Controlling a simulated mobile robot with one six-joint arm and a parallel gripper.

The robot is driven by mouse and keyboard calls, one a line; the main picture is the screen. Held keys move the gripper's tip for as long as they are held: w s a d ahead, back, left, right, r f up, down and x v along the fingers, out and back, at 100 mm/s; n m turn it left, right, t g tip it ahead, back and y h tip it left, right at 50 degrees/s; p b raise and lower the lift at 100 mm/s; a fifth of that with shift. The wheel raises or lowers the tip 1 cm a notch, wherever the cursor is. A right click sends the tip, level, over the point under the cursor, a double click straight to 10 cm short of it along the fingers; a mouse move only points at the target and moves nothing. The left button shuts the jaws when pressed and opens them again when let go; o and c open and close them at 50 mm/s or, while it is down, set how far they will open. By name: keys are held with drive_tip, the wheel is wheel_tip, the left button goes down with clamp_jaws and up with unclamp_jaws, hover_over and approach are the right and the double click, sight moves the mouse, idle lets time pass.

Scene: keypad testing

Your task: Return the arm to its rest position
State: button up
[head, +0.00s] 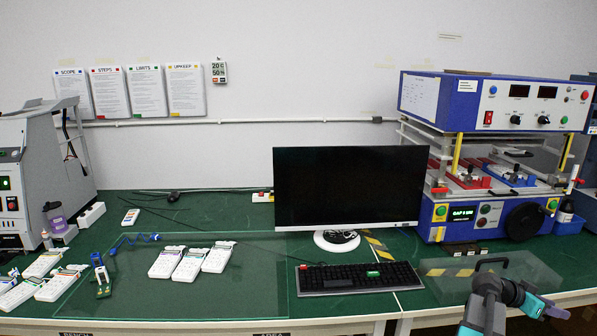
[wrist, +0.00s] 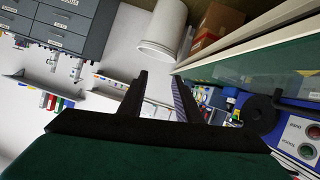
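My arm (head: 512,298) shows at the lower right of the head view, folded low at the front edge of the green bench. My gripper (wrist: 159,80) shows in the wrist view. Its two dark fingers stand apart, with nothing between them. The gripper is hard to make out in the head view. The wrist view looks sideways past the bench edge, toward the floor and some storage.
The blue test machine (head: 448,231) stands close behind my arm. A black keyboard (head: 345,288) and a monitor (head: 345,187) are to its left. Several white keypads (head: 190,264) lie farther left. The wrist view shows grey drawers (wrist: 70,25) and a white bin (wrist: 163,25).

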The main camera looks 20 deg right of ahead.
drive_tip(key=w+a+f+n+t+y, duration=0.1)
drive_tip(key=w+a+f+n+y, duration=0.35)
drive_tip(key=a+f, duration=1.15)
drive_tip(key=w+a+f+n+t+y, duration=0.2)
drive_tip(key=w+a+f+n, duration=0.3)
drive_tip(key=w+a+f, duration=0.75)
drive_tip(key=s+a+f+n+g+y, duration=0.1)
drive_tip(key=s+a+f+n, duration=0.2)
drive_tip(key=a, duration=0.6)
drive_tip(key=s+a+f+n+y, duration=0.1)
drive_tip(key=s+a+f, duration=0.2)
drive_tip(key=a+f, duration=0.4)
drive_tip(key=s+a+f+n+g+y, duration=0.1)
drive_tip(key=s+a+f+y, duration=0.15)
drive_tip(key=a, duration=0.75)
drive_tip(key=s+a+f+n+g+y, duration=0.1)
drive_tip(key=s+a+f+n, duration=0.1)
drive_tip(key=s+a, duration=0.4)
drive_tip(key=s+a+f+n+g, duration=0.1)
drive_tip(key=s+a+f+n, duration=0.2)
drive_tip(key=s+a, duration=0.4)
drive_tip(key=a+f, duration=0.1)
drive_tip(key=a, duration=0.2)
drive_tip(key=shift+y, duration=0.4)
